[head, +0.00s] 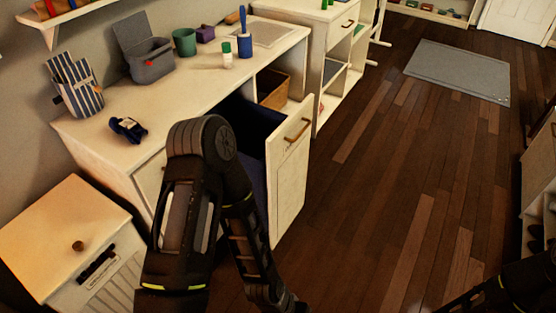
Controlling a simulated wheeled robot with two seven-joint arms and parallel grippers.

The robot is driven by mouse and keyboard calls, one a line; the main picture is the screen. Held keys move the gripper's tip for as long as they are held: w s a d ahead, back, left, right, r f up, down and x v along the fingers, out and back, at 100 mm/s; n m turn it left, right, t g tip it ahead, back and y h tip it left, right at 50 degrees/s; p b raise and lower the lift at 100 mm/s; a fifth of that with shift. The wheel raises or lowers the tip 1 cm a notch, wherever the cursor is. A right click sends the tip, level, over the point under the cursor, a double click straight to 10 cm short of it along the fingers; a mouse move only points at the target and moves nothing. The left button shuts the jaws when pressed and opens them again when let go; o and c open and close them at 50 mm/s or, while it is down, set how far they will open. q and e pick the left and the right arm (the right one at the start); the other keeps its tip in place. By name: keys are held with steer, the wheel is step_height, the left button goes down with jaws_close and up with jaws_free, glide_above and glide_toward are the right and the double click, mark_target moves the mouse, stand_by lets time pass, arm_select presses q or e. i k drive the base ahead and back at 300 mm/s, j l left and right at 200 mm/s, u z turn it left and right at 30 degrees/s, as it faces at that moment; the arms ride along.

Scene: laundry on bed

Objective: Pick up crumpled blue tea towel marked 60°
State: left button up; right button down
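A small crumpled dark blue cloth (128,128) with a pale patch lies on the left part of the white counter (190,98). It looks like the tea towel, but I cannot read a 60° mark on it. My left arm rises in front of the counter, bends at the elbow and drops toward the bottom edge; its gripper is out of the frame. My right arm shows only as a dark part at the bottom right corner, and its gripper is not visible. Neither arm touches the cloth.
A tall drawer (291,172) with a dark blue inside stands pulled out from the counter. A blue-and-white striped item (75,85), a grey open box (150,70), a green cup (184,42) and bottles (227,54) stand on top. A low cabinet (65,225) is at left.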

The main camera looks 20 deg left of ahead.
mark_target(131, 129)
steer(key=u, duration=0.75)
